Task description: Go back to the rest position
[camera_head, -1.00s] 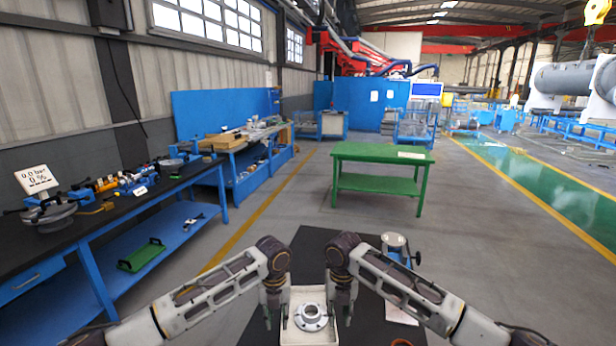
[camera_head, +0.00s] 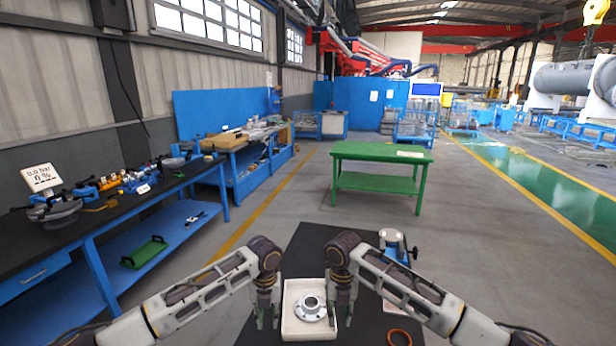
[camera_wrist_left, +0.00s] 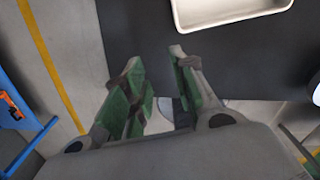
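My left gripper (camera_head: 267,318) points down just left of the white tray (camera_head: 290,333) in the head view. In the left wrist view its green-padded fingers (camera_wrist_left: 160,90) are apart with nothing between them, and the tray's corner (camera_wrist_left: 232,18) shows beyond them. My right gripper (camera_head: 341,315) points down at the tray's right side; its fingers look apart and nothing shows in them. A grey flanged shell (camera_head: 311,308) sits in the tray with its raised neck up. Neither gripper touches it.
The tray stands on a dark table top (camera_head: 318,240). A blue and white device (camera_head: 396,245) stands at its right rear, and an orange ring (camera_head: 399,338) lies at front right. A blue workbench (camera_head: 150,205) is at left, a green table (camera_head: 380,153) ahead. Floor between is clear.

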